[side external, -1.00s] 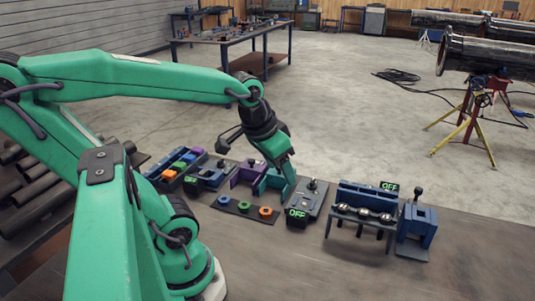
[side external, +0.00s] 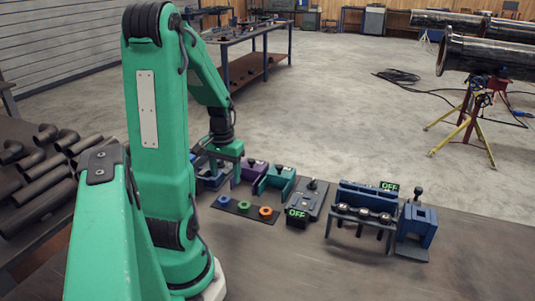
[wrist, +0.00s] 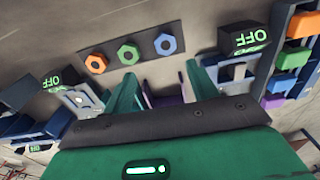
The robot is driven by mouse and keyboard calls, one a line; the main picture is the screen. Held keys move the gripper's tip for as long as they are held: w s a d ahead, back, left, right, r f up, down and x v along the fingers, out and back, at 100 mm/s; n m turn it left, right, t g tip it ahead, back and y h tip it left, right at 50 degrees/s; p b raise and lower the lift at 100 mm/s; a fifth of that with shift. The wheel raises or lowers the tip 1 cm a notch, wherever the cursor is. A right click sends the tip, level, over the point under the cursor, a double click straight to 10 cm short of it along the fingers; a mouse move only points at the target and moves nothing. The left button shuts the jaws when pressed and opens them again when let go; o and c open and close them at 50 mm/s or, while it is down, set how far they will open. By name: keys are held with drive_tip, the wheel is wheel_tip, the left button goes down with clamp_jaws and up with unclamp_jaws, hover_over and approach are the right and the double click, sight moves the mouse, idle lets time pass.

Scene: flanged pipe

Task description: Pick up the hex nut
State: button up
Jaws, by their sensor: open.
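Three hex nuts lie in a row on a dark plate (side external: 234,211): a blue nut (side external: 223,201), a green nut (side external: 244,206) and an orange nut (side external: 265,211). In the wrist view the orange nut (wrist: 96,63), green nut (wrist: 128,54) and blue nut (wrist: 165,44) lie beyond my fingertips. My gripper (wrist: 164,82) is open, its two green fingers spread, with no nut between them. In the side view my gripper (side external: 225,168) points down behind the plate, near its blue-nut end and apart from the nuts.
A purple bracket (side external: 247,172) and a teal bracket (side external: 279,180) stand behind the plate. A box with an OFF display (side external: 297,218) stands to its right. A blue rack (side external: 366,198) is farther right. Coloured blocks (wrist: 290,55) sit in a holder at the wrist view's right.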

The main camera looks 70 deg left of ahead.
sight(224, 199)
drive_tip(key=shift+s+a+f, duration=0.45)
drive_tip(key=shift+s+f, duration=0.05)
drive_tip(key=shift+s, duration=0.05)
drive_tip(key=shift+f, duration=1.3)
drive_tip(key=shift+d+f, duration=0.15)
drive_tip(key=shift+f, duration=2.45)
drive_tip(key=c, duration=1.1)
drive_tip(key=shift+r, duration=0.25)
